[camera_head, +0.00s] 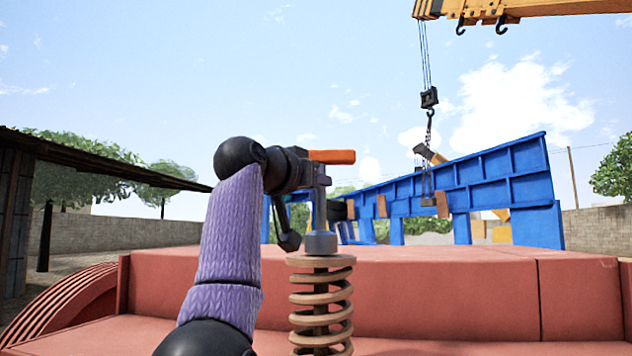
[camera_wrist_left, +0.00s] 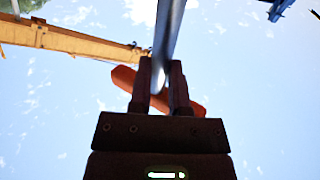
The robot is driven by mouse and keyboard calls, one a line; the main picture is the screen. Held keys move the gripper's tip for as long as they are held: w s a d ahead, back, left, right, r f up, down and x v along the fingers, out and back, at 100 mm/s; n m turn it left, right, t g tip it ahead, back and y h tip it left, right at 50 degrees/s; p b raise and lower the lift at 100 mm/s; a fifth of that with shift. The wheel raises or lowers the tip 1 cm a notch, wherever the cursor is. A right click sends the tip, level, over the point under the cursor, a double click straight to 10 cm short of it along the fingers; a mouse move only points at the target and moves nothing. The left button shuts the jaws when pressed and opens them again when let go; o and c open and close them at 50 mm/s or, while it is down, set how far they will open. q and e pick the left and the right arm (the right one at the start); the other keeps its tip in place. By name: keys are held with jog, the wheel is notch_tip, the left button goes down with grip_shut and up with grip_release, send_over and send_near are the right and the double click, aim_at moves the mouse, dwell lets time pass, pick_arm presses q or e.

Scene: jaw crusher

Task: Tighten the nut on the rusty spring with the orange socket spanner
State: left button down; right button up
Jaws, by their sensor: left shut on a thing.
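The orange socket spanner has an orange handle (camera_head: 332,156) at its top and a grey shaft going down to a grey socket (camera_head: 320,243). My left gripper (camera_head: 318,175) is shut on the spanner just below the handle. In the left wrist view, the fingers (camera_wrist_left: 163,95) close on the grey shaft (camera_wrist_left: 168,35), with the orange handle (camera_wrist_left: 125,79) beyond them. The rusty spring (camera_head: 320,305) stands upright. The socket is at its top, in line with it. The nut is not visible, and I cannot tell how far the socket sits over it. My right gripper is out of view.
The red crusher body (camera_head: 430,295) spreads behind and beside the spring. A blue steel frame (camera_head: 500,185) stands behind it. A crane hook (camera_head: 429,98) hangs from a yellow boom (camera_head: 540,10) at the upper right. The air right of the spanner is clear nearby.

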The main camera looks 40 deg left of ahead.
pick_arm(q)
jog(key=shift+f, duration=0.3)
dwell(0.4)
jog(key=shift+f+m+h+p, duration=0.1)
jog(key=shift+m+h+p, duration=0.85)
jog(key=shift+h, duration=0.65)
dwell(1.0)
jog(key=shift+n+y+b, duration=0.25)
jog(key=shift+y+b, duration=0.05)
jog(key=shift+y, duration=0.2)
jog(key=shift+c, duration=2.4)
grip_release()
